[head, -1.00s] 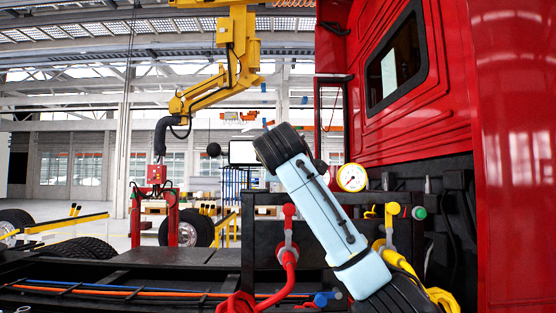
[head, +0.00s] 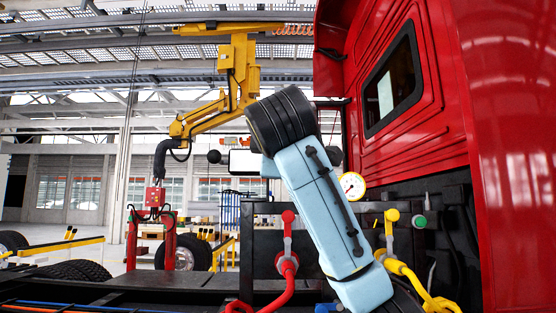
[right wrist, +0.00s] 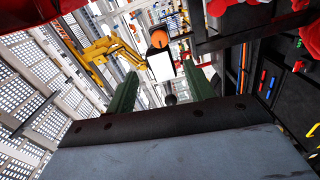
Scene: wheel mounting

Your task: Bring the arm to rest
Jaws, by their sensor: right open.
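My right arm (head: 325,220) rises from the lower right of the head view, a pale blue link ending in a black joint at the upper middle. It stands in front of the dark panel behind the red cab. My right gripper (right wrist: 162,92) shows in the right wrist view as two green fingers spread wide apart. Nothing is between the fingers; a white screen and a dark ball show in the background beyond them. In the head view the right gripper cannot be made out. My left arm and gripper are not in view.
The red truck cab (head: 400,130) fills the right side. A white gauge (head: 351,186), a red hose coupling (head: 288,240) and a yellow hose coupling (head: 391,235) sit close around my arm. A yellow hoist (head: 239,70) hangs at the back. Open floor lies at the far left.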

